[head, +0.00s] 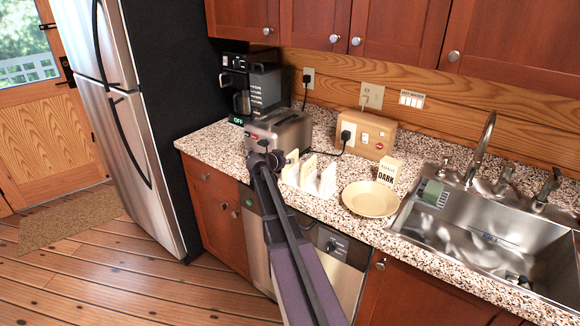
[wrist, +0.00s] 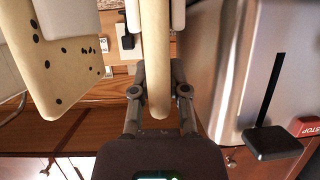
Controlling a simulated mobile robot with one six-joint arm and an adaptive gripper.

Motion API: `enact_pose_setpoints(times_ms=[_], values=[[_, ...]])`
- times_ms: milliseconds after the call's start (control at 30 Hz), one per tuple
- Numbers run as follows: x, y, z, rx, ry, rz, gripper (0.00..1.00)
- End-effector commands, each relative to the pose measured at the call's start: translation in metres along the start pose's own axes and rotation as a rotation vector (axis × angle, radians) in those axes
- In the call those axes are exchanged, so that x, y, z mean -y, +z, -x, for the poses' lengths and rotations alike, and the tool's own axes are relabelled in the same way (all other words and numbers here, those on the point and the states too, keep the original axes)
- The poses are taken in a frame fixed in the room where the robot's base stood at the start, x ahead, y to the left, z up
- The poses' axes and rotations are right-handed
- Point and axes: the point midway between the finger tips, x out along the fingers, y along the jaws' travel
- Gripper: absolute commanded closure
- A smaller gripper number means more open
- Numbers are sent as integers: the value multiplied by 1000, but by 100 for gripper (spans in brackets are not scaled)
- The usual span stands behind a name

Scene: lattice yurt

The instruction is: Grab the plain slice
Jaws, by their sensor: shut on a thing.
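A plain pale slice (wrist: 158,80) stands upright between the two fingers of my gripper (wrist: 157,30) in the wrist view. The fingers are shut on it, one on each side. A slice with dark spots (wrist: 60,62) stands apart on the left of that view. In the head view, my gripper (head: 267,158) is at the toaster end of a white rack (head: 318,186) on the counter. The held slice (head: 292,156) shows just right of the gripper there. Another slice (head: 308,166) stands in the rack farther right. My arm hides part of the counter front.
A steel toaster (head: 281,130) stands close beside the gripper; its lever (wrist: 272,143) shows at right in the wrist view. A cream plate (head: 370,199), a card reading DARK (head: 389,171) and a sink (head: 480,232) lie to the right. A coffee maker (head: 252,88) stands behind.

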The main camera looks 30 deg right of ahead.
Motion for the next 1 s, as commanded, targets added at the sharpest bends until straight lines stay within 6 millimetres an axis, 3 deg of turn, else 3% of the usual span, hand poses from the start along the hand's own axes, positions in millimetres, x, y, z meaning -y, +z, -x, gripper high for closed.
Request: enact_pose_setpoints(times_ms=[567,1000], values=[[0,-7,3,0,0,0,100],[0,-43,18,0,0,0,100]])
